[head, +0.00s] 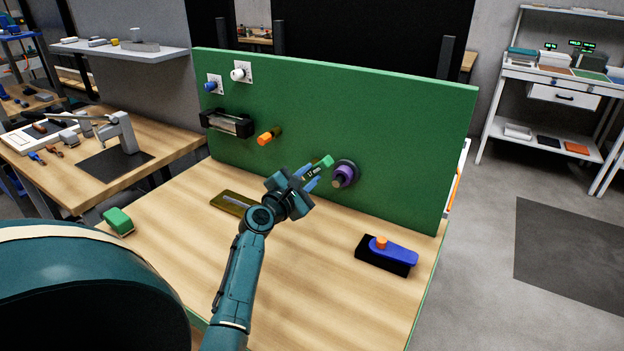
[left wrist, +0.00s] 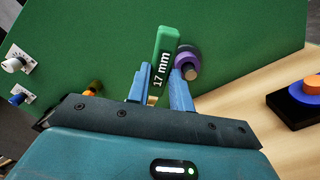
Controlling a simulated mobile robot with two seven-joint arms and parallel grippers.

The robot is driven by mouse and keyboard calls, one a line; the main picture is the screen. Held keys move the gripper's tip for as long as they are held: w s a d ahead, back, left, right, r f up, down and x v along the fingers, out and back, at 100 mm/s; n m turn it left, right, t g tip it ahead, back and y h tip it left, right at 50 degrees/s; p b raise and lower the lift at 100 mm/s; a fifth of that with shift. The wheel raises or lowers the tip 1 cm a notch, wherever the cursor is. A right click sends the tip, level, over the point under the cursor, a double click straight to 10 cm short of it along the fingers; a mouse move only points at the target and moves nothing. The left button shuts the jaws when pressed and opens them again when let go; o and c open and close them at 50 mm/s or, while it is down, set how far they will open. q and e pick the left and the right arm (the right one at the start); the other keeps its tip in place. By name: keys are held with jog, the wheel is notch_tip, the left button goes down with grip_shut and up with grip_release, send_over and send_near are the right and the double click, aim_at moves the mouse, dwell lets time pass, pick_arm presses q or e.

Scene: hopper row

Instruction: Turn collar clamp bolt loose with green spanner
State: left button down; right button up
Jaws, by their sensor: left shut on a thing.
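The green spanner (head: 326,161), marked 17 mm, is between the blue fingers of my left gripper (head: 307,177). The gripper is shut on it in front of the green panel. It also shows in the left wrist view (left wrist: 166,42), its green end pointing away from the gripper. The purple collar (head: 346,169) sticks out of the panel just right of the spanner's end, with a brownish stub (head: 337,183) at its front. The collar also shows in the left wrist view (left wrist: 187,54). I cannot tell whether spanner and collar touch, nor make out the clamp bolt. My right gripper is not in view.
The green panel (head: 400,140) stands along the back of the wooden table (head: 300,290). An orange knob (head: 265,139) sticks out left of the collar.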

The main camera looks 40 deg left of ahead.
aim_at(312, 173)
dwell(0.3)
